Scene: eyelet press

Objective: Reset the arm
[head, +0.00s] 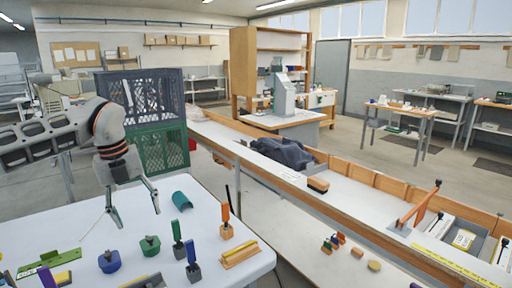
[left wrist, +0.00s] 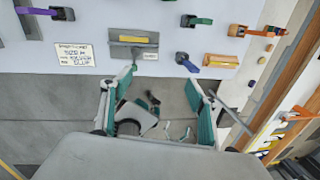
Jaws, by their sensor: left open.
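My left arm comes in from the left in the head view. My left gripper (head: 134,205) hangs above the white table (head: 205,205) with its two fingers spread and nothing between them. In the left wrist view the gripper (left wrist: 160,76) is also open and empty, its green-padded fingers reaching toward the table edge. A grey piece with a yellow bar (left wrist: 134,39) lies on the table just beyond the fingertips. My right gripper is in neither view.
The table holds a blue pot (head: 109,261), a green pot (head: 150,246), a green curved piece (head: 181,201), an orange-handled tool (head: 226,221) and a wooden block (head: 239,254). Green and dark crates (head: 163,150) stand behind. A long bench (head: 350,193) runs along the right.

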